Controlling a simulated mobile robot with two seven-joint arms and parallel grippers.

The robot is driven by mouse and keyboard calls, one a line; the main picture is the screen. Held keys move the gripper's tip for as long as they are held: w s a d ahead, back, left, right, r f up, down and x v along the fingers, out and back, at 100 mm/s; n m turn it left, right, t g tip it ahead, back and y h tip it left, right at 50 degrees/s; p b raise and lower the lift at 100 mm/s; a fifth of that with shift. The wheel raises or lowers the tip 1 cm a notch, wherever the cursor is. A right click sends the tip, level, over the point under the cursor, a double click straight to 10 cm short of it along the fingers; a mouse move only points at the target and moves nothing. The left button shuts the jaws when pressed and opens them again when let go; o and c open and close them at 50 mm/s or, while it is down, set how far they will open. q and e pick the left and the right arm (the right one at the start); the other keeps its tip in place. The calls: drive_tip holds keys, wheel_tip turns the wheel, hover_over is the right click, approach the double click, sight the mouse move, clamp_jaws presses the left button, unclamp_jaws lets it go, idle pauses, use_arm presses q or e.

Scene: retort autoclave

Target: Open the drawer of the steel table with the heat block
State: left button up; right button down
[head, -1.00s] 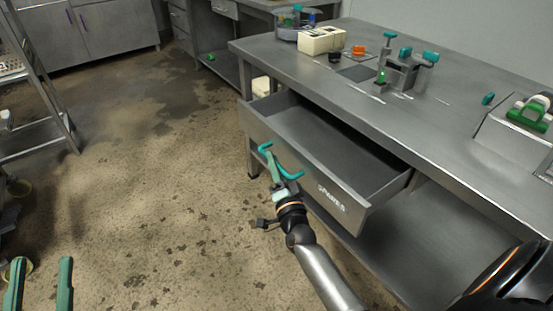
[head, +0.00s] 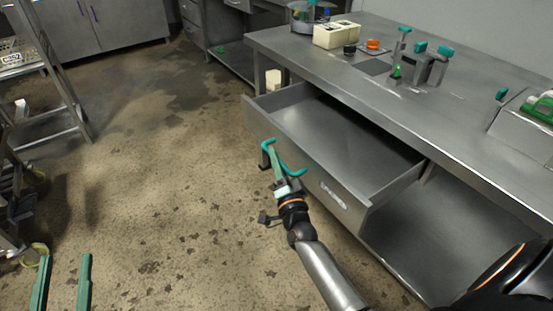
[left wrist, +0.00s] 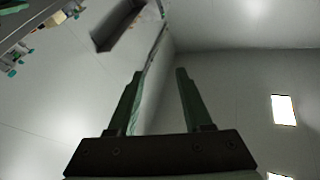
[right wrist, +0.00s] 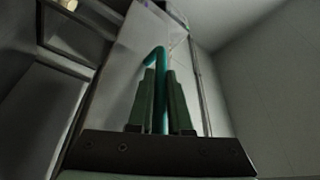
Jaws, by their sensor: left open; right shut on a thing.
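The steel table (head: 375,90) stands at the right in the head view, with its drawer (head: 335,130) pulled well out. The inside of the drawer that shows is empty. A teal bow handle (head: 296,170) is on the drawer front (head: 342,193). My right gripper (head: 277,170) is shut on the handle; in the right wrist view the teal handle (right wrist: 158,62) rises between its fingers. A grey block device with teal-topped parts (head: 422,68), possibly the heat block, stands on the table. My left gripper (head: 64,284) is open and empty, low at the left over the floor.
A white box (head: 336,34), an orange piece (head: 373,44) and a green item in a holder (head: 540,107) are on the table top. A ladder (head: 50,80) stands at the left. The stained floor (head: 170,170) before the drawer is clear.

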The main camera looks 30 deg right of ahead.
drive_tip(key=c, duration=0.8)
unclamp_jaws()
drive_tip(key=shift+c, duration=0.2)
drive_tip(key=shift+s, duration=0.25)
use_arm(q)
wheel_tip(320, 180, down, 10)
drive_tip(key=n+g+y+p, duration=0.1)
drive_tip(key=n+g+y, duration=0.1)
drive_tip(key=g, duration=0.1)
drive_tip(key=shift+w+a+r+y+p, duration=0.25)
drive_tip(key=shift+w+a+y+p, duration=0.1)
drive_tip(key=shift+w, duration=0.1)
use_arm(e)
drive_tip(key=v, duration=1.2)
